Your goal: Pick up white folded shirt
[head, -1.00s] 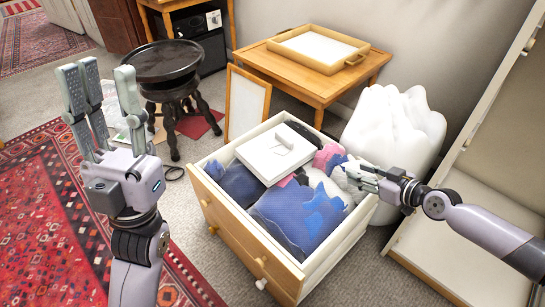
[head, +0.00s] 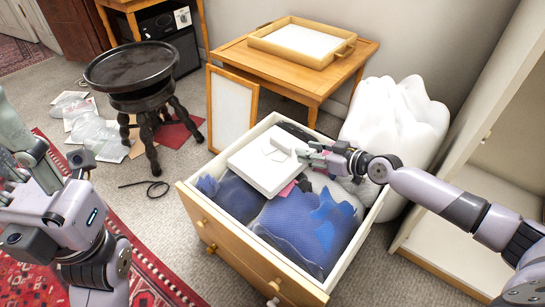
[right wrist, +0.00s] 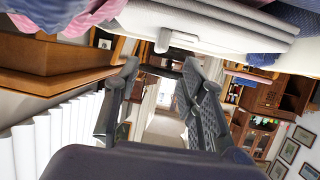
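The white folded shirt (head: 268,164), a flat pale stack with a small raised collar, lies on top of the clothes in the open wooden drawer (head: 262,262). My right gripper (head: 303,154) is at the shirt's right edge in the head view. In the right wrist view its fingers (right wrist: 158,82) are spread apart with nothing seen between them, and the layered white shirt (right wrist: 215,22) shows just above them in the picture. I cannot tell whether they touch it. My left gripper (head: 22,145) is at the left edge, partly cut off, away from the drawer.
Blue clothes (head: 305,222) and pink cloth fill the drawer around the shirt. A white bag (head: 398,125) stands behind right, beside a cream cabinet (head: 485,150). A wooden table with a tray (head: 300,42), a leaning frame (head: 232,108) and a dark stool (head: 132,68) stand behind.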

